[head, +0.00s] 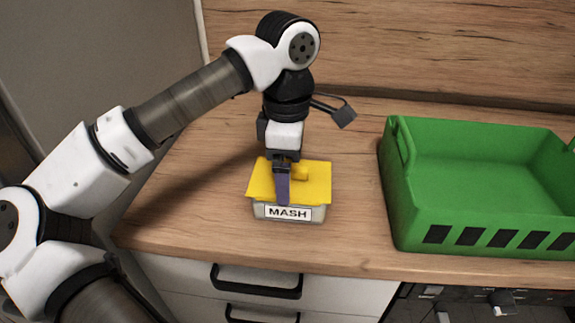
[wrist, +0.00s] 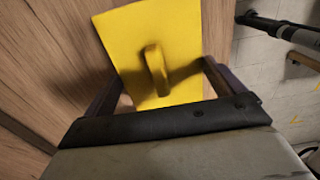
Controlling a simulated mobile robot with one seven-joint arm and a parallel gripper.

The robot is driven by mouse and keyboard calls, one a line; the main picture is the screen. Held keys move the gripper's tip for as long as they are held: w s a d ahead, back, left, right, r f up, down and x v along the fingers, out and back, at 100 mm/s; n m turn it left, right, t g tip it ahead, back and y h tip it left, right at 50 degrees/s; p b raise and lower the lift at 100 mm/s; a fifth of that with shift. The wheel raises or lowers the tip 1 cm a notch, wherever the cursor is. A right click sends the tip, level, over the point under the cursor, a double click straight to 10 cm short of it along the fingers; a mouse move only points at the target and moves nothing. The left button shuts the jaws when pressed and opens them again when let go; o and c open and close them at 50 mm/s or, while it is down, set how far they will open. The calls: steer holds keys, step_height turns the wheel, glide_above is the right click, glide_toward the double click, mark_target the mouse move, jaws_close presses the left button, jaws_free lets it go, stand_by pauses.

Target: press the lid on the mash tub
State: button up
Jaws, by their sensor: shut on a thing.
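The mash tub (head: 262,212) is a pale box with a white MASH label, standing on the wooden counter in the head view. The flat yellow lid (head: 317,182) with a raised handle lies over its top; I cannot tell whether it is fully seated. My gripper (head: 283,180) points down from above, one purple finger in front of the lid and reaching to the label. In the wrist view the lid (wrist: 130,45) lies between the two fingers of my gripper (wrist: 163,82), which are shut on its opposite edges. The tub is hidden there.
A green crate (head: 465,222) with slots in its front stands to the right on the counter (head: 190,215), with a clear gap to the tub. Drawers with dark handles (head: 256,282) are below the front edge. A wooden splashback (head: 400,45) rises behind.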

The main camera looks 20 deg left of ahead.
stand_by(0.3)
steer(key=o, duration=0.6)
steer(key=shift+r, duration=0.1)
steer(key=shift+r+p, duration=2.35)
steer(key=shift+r, duration=1.1)
jaws_close()
